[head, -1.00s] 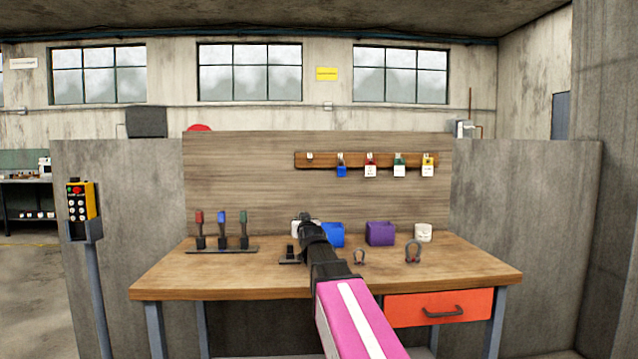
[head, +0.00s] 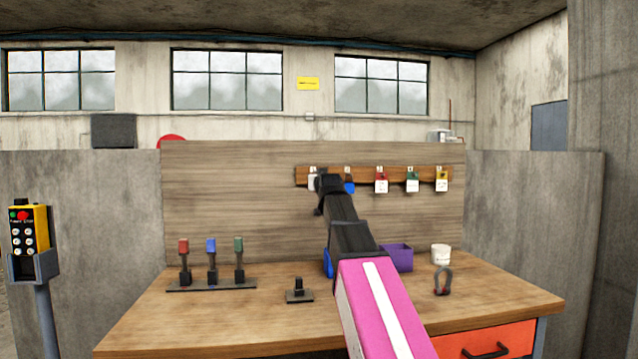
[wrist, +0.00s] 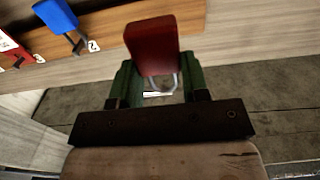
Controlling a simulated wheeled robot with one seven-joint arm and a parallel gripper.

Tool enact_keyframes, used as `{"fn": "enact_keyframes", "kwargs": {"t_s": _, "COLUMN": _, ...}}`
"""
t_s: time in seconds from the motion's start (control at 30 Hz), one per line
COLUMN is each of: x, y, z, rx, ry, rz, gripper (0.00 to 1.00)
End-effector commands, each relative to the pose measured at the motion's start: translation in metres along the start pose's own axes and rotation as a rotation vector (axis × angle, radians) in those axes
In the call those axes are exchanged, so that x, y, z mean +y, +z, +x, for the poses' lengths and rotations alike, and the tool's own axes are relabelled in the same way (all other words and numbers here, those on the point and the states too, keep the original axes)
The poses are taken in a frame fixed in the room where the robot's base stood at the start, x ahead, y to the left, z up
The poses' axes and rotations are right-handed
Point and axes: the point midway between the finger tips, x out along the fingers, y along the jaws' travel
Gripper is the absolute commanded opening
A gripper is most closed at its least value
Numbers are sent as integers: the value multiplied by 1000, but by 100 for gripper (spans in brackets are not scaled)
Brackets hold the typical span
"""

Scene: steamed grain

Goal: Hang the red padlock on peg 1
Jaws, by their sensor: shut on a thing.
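My gripper (head: 322,183) is raised to the left end of the wooden peg rail (head: 363,174) in the head view. In the wrist view my gripper (wrist: 157,88) is shut on the red padlock (wrist: 152,45), with green fingers on either side of its metal shackle (wrist: 162,84). The padlock is hidden behind my gripper in the head view. The leftmost peg's label (head: 313,170) shows just above my gripper; the peg itself is not clear. I cannot tell whether the padlock touches it. In the wrist view label 2 (wrist: 93,45) shows beside a blue padlock (wrist: 56,14).
A blue padlock (head: 350,187), a red tagged lock (head: 381,184), a green one (head: 412,184) and a yellow one (head: 442,183) hang to the right.

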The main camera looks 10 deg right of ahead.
Motion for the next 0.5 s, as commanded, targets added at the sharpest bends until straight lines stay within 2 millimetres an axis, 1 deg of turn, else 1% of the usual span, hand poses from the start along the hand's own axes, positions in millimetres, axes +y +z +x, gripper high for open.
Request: {"fn": "enact_keyframes", "kwargs": {"t_s": 0.5, "x": 0, "y": 2, "z": 24, "rx": 0, "ry": 0, "rz": 0, "gripper": 16}}
